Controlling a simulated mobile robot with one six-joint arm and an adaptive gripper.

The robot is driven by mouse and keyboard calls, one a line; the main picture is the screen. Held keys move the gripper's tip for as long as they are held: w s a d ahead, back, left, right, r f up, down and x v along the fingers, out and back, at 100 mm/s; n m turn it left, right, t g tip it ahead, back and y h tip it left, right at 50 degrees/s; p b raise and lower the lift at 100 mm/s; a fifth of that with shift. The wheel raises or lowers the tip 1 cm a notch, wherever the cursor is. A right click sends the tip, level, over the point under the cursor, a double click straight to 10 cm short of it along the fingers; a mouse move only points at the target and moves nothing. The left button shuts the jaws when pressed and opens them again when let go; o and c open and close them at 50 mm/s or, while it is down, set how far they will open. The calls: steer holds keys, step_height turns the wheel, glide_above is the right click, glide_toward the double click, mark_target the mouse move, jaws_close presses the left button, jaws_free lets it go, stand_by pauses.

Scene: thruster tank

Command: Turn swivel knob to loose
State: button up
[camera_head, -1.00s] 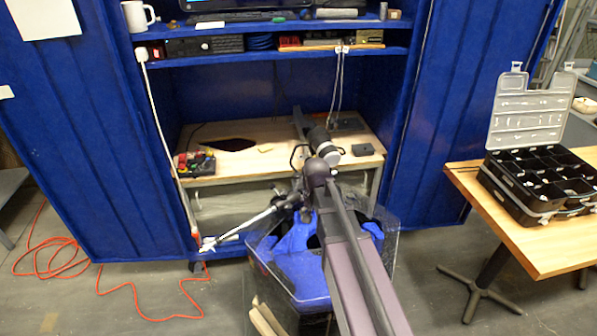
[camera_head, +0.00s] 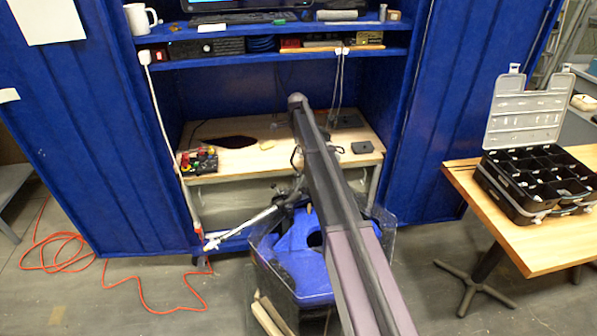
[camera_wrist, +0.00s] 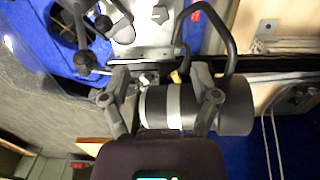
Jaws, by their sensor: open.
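In the wrist view, the thruster (camera_wrist: 232,106) is a black cylinder with a silver band, lying crosswise. My gripper (camera_wrist: 160,85) is open, its two fingers spread across the near side of the thruster; I cannot tell whether they touch it. Black knobs with arms (camera_wrist: 84,62) sit at upper left, beside a metal bracket (camera_wrist: 150,35), apart from my fingers. I cannot tell for sure which one is the swivel knob. In the head view, my arm hides the gripper and most of the mount above the clear-walled tank (camera_head: 262,285).
A silver rod (camera_head: 245,228) sticks out left of the tank. Behind stands a wooden workbench (camera_head: 225,160) in a blue cabinet, with cables hanging over it. A table at right holds an open black organizer case (camera_head: 530,180). An orange cord (camera_head: 150,315) lies on the floor at left.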

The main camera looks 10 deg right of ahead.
mark_target(298, 174)
steer(key=shift+f, duration=0.15)
stand_by(0.3)
step_height(298, 174, down, 14)
steer(key=b, duration=1.4)
steer(key=shift+r, duration=0.25)
jaws_close()
